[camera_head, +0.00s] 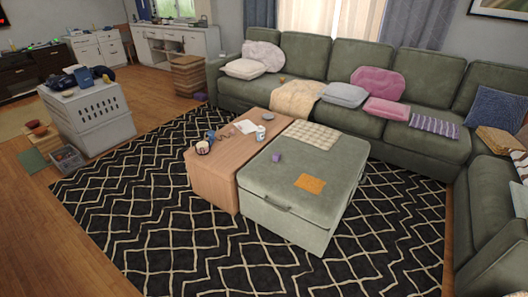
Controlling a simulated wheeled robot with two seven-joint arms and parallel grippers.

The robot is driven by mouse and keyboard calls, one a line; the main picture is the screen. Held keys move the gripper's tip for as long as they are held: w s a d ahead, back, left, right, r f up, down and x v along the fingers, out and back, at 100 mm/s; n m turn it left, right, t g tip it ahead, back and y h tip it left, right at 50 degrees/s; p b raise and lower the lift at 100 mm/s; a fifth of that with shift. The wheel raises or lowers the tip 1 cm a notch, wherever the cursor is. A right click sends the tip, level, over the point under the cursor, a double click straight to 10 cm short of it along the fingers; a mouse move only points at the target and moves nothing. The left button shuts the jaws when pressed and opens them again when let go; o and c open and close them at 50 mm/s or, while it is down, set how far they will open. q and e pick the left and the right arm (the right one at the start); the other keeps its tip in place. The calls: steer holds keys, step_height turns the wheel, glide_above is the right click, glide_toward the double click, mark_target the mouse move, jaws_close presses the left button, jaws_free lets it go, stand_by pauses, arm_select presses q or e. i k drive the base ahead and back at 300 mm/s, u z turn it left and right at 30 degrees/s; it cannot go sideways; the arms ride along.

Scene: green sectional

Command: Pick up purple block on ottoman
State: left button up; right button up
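A small purple block (276,157) sits on the green ottoman (301,168), toward its left edge near the wooden table. An orange square cloth or sheet (309,183) lies flat on the ottoman, in front and to the right of the block. A beige checked cloth (310,135) lies at the ottoman's far end. Neither of my grippers shows in the head view.
A wooden table (224,153) with mugs, a can and papers adjoins the ottoman's left side. A green sectional (345,114) runs behind and along the right. The patterned rug (150,220) is clear in front and left. A grey crate (93,128) stands at left.

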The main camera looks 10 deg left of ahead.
mark_target(276, 156)
steer(key=u, duration=0.15)
steer(key=i, duration=0.45)
steer(key=z, duration=0.65)
steer(key=i, duration=1.35)
steer(key=u, duration=0.45)
